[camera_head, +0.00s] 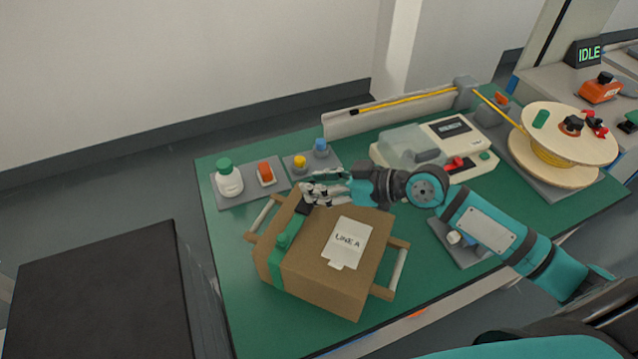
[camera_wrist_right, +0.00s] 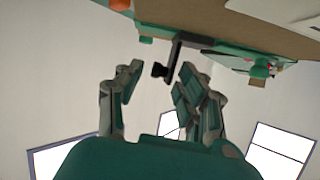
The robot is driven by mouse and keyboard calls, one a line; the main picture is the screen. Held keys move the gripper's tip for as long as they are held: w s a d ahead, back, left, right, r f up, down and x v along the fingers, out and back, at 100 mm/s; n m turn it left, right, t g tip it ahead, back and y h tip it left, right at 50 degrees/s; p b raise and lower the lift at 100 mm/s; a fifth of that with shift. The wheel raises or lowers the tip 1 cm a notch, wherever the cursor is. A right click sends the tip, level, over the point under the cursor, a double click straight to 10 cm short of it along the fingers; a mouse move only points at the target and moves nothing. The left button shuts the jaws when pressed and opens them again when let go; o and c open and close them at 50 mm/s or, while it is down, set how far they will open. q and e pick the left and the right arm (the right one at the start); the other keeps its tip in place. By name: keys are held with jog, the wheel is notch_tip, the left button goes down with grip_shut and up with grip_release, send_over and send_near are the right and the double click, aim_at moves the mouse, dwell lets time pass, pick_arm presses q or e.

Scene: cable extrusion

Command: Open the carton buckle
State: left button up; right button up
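A brown carton (camera_head: 310,262) labelled "LINE A" stands on the green-topped table (camera_head: 240,315). A green strap (camera_head: 285,240) runs over its left part, with a black buckle (camera_head: 303,208) near the far top edge. My right gripper (camera_head: 312,192) is at that far edge, close to the buckle. In the right wrist view my right gripper (camera_wrist_right: 158,85) is open, with its fingers apart. A black lever-like part of the buckle (camera_wrist_right: 174,57) sticks out from the carton toward the gap between the fingertips. I see no clear contact. My left gripper is not in view.
A white bottle (camera_head: 229,182) with a green cap and small red, yellow and blue items stand behind the carton. A white machine (camera_head: 440,150) and a cable spool (camera_head: 558,140) are to the right. My right arm crosses the table's right side.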

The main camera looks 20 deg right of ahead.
jog(key=v, duration=0.9)
jog(key=shift+s+d, duration=0.15)
jog(key=shift+v, duration=1.35)
jog(key=shift+r, duration=0.15)
